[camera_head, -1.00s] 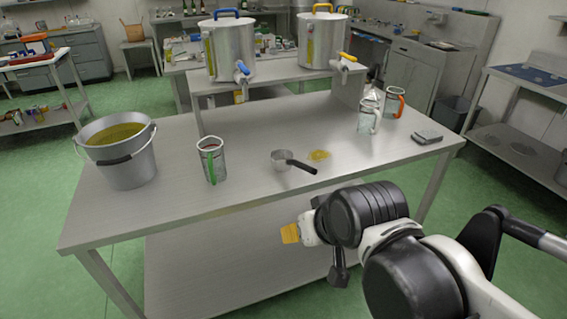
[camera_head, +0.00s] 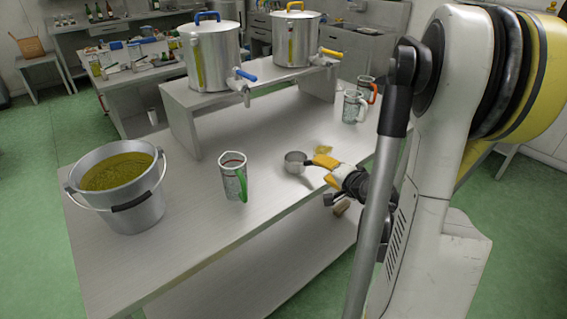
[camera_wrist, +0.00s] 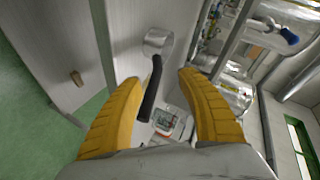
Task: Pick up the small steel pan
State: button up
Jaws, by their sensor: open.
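The small steel pan (camera_head: 295,161) stands upright on the steel table, near its front edge. In the head view its handle is largely hidden by my gripper (camera_head: 326,170), which is at the handle side of the pan. In the wrist view the pan (camera_wrist: 158,41) lies beyond the yellow fingertips. Its black handle (camera_wrist: 151,90) runs back toward me and shows in the gap between the two spread fingers of my gripper (camera_wrist: 155,82). The fingers are open, and I see no clear contact with the handle.
A bucket of yellow-green oil (camera_head: 146,212) stands at the table's left. A measuring jug with a green handle (camera_head: 233,177) is left of the pan. Two steel tanks with taps (camera_head: 212,56) stand on the raised shelf (camera_head: 182,103).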

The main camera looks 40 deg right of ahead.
aim_at(312, 164)
jog(key=b+x, duration=0.1)
jog(key=x, duration=0.4)
jog(key=shift+d+f, duration=0.1)
jog(key=shift+d, duration=0.05)
jog(key=b+x, duration=0.1)
jog(key=x, duration=0.1)
jog(key=b+x, duration=0.2)
jog(key=shift+d+f, duration=0.2)
jog(key=shift+d, duration=0.15)
jog(key=shift+w+d, duration=0.1)
jog(key=shift+w, duration=0.2)
grip_shut()
jog(key=shift+r, duration=0.1)
